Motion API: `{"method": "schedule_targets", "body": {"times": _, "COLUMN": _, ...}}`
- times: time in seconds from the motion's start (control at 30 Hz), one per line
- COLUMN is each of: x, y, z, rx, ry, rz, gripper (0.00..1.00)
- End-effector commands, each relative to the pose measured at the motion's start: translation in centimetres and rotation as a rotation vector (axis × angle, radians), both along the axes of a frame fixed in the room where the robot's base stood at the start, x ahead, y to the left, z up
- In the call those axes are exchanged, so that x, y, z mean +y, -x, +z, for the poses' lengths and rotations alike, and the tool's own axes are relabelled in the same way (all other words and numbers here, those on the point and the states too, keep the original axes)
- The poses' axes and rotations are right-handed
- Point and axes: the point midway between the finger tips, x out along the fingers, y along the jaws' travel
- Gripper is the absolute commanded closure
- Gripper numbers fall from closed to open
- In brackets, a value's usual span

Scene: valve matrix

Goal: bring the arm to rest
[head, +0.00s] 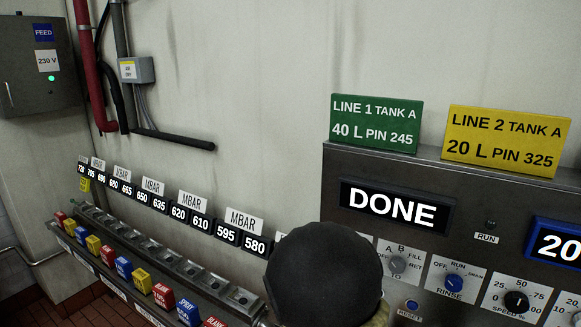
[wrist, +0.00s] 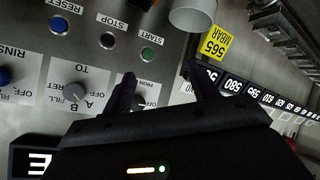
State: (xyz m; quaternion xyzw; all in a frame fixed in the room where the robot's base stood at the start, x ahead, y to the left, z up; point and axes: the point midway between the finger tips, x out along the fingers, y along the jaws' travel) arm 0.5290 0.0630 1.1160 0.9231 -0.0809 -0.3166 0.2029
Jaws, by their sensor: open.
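My gripper (wrist: 163,85) shows in the wrist view with its two dark fingers spread apart and nothing between them. It is in front of the control panel, near the green START button (wrist: 147,54) and a selector knob partly hidden by a finger. Whether the fingertips touch the panel, I cannot tell. In the head view a dark rounded part of my arm (head: 325,275) covers the lower middle of the picture, and the fingers are hidden. The panel's display (head: 392,205) reads DONE.
A row of blue, red and yellow labelled blocks (head: 124,268) runs along the wall at left, below MBAR number plates (head: 228,234). The panel carries a RINSE knob (head: 454,281) and speed dial (head: 516,301). A pale cylinder (wrist: 192,14) is close to the gripper.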

Motion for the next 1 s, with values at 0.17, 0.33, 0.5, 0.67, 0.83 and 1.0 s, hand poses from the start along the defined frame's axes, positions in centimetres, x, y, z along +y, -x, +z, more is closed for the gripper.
{"method": "schedule_targets", "body": {"times": 0.17, "x": -0.9, "y": 3.1, "z": -0.7, "rx": 0.177, "ry": -0.238, "rz": 0.008, "gripper": 0.41}}
{"method": "schedule_targets", "body": {"times": 0.33, "x": -2.0, "y": 7.4, "z": -0.4, "rx": 0.348, "ry": -0.385, "rz": 0.0, "gripper": 0.41}}
{"method": "schedule_targets", "body": {"times": 0.5, "x": -3.9, "y": 12.7, "z": 0.3, "rx": 0.515, "ry": -0.448, "rz": -0.043, "gripper": 0.41}}
{"method": "schedule_targets", "body": {"times": 0.67, "x": -5.8, "y": 16.8, "z": 0.9, "rx": 0.631, "ry": -0.441, "rz": -0.105, "gripper": 0.41}}
{"method": "schedule_targets", "body": {"times": 0.83, "x": -6.3, "y": 18.2, "z": 1.0, "rx": 0.671, "ry": -0.43, "rz": -0.13, "gripper": 0.41}}
{"method": "schedule_targets", "body": {"times": 1.0, "x": -6.3, "y": 18.1, "z": 1.0, "rx": 0.67, "ry": -0.429, "rz": -0.129, "gripper": 0.41}}
